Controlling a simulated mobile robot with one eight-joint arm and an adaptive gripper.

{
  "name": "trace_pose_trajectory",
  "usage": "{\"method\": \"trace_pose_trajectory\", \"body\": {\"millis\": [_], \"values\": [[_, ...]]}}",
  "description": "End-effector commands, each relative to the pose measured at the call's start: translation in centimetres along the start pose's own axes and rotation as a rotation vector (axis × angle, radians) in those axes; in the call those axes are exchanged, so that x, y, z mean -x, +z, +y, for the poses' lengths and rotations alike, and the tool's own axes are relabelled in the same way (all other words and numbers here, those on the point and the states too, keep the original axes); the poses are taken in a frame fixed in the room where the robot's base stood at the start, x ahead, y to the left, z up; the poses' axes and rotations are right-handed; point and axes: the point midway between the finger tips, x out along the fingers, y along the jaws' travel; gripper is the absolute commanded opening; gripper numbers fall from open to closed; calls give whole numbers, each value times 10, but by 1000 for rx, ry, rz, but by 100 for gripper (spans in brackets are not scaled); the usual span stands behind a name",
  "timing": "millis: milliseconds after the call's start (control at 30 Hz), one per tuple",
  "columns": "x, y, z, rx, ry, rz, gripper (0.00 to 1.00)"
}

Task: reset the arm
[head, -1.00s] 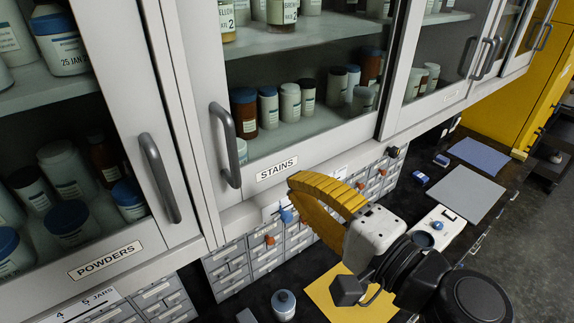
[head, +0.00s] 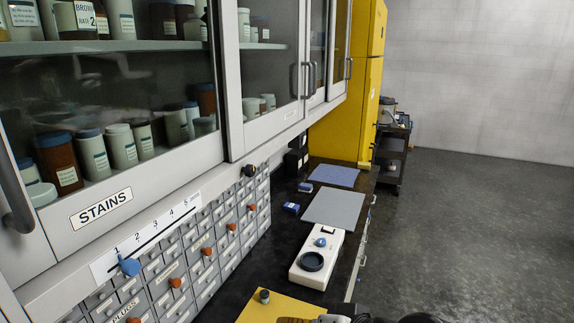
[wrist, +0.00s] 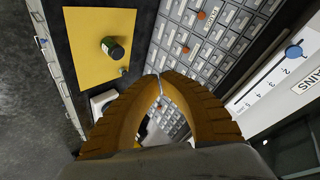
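My gripper (wrist: 159,78) fills the lower middle of the wrist view. Its two yellow ribbed fingers curve together and their tips meet, with a narrow gap lower down and nothing seen held between them. In the head view only a small part of my arm shows at the bottom edge, and the fingertips cannot be made out there.
A yellow sheet (head: 285,312) on the dark counter bears a small dark bottle (wrist: 112,48). A white device (head: 318,262), a grey mat (head: 335,209) and a blue mat (head: 334,176) lie beyond. Cabinets and drawers (head: 205,250) line the left. Floor (head: 460,220) is clear at right.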

Motion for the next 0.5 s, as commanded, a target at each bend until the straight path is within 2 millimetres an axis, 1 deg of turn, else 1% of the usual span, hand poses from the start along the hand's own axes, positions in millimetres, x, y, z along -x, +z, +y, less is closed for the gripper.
{"method": "trace_pose_trajectory", "body": {"millis": [33, 67, 100, 200, 300, 333, 400, 500], "values": [[-14, 15, 50, 39, 93, 8, 0], [-14, 18, 74, 66, 153, 9, 0], [-13, 22, 103, 99, 229, 9, 0], [-5, 31, 166, 166, 402, 3, 0], [7, 36, 209, 212, 531, -7, 0], [11, 37, 218, 221, 560, -10, 0], [18, 38, 232, 237, 609, -16, 0], [23, 38, 240, 248, 642, -20, 0]]}}
